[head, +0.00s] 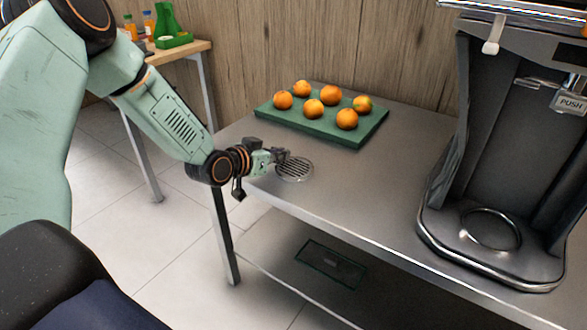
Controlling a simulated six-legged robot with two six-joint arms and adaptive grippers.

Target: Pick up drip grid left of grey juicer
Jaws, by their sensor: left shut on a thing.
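The drip grid (296,170) is a small round metal grille with slots, at the left part of the steel table, left of the grey juicer. My left gripper (284,158) is at the grid's left edge, shut on it. Whether the grid is lifted off the table or still touches it, I cannot tell. The grey juicer (465,150) stands at the right, with a ring (490,229) on its base and a "PUSH" tap above. My right gripper is not in view.
A green tray (372,130) with several oranges (347,119) lies behind the grid near the wall. The steel table (370,195) is clear between grid and juicer. A lower shelf holds a dark flat item (331,263). A wooden side table (180,52) with bottles stands at the back left.

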